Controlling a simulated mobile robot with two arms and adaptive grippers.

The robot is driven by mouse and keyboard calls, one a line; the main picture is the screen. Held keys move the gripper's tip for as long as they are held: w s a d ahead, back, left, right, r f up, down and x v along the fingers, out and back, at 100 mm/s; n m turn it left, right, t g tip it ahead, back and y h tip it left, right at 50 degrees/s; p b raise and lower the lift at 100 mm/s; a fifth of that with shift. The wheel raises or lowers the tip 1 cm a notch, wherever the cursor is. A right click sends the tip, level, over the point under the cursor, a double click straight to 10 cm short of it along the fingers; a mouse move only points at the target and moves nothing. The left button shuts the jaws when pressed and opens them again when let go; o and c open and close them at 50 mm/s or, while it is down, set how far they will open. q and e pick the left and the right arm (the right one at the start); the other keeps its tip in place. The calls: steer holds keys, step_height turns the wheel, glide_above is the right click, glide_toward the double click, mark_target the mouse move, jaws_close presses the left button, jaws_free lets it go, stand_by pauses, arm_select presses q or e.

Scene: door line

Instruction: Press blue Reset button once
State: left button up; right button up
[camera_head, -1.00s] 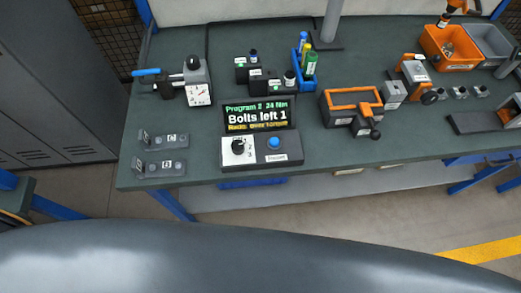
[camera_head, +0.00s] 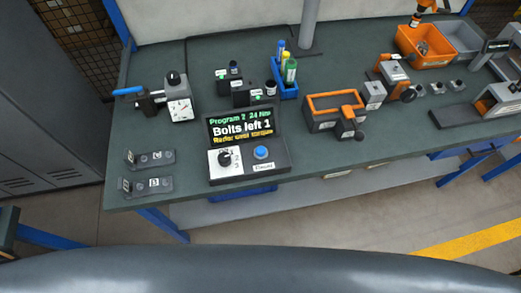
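The blue button (camera_head: 261,152) sits on the right part of a dark control box (camera_head: 277,163) near the front edge of the workbench. A small white label (camera_head: 263,167) lies below it, its text hard to read. A black rotary knob (camera_head: 225,158) on a white plate is left of the button. The display (camera_head: 241,127) behind them reads "Program 2 24 Nm", "Bolts left 1" and a yellow line starting with "Redo". Neither of my grippers is in view.
On the workbench (camera_head: 195,137), a gauge device with a blue handle (camera_head: 128,91) stands left. An orange-rimmed box (camera_head: 335,103) stands right of the control box. Two small dark plates (camera_head: 150,160) (camera_head: 147,187) lie front left. Orange (camera_head: 425,47) and grey bins stand back right.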

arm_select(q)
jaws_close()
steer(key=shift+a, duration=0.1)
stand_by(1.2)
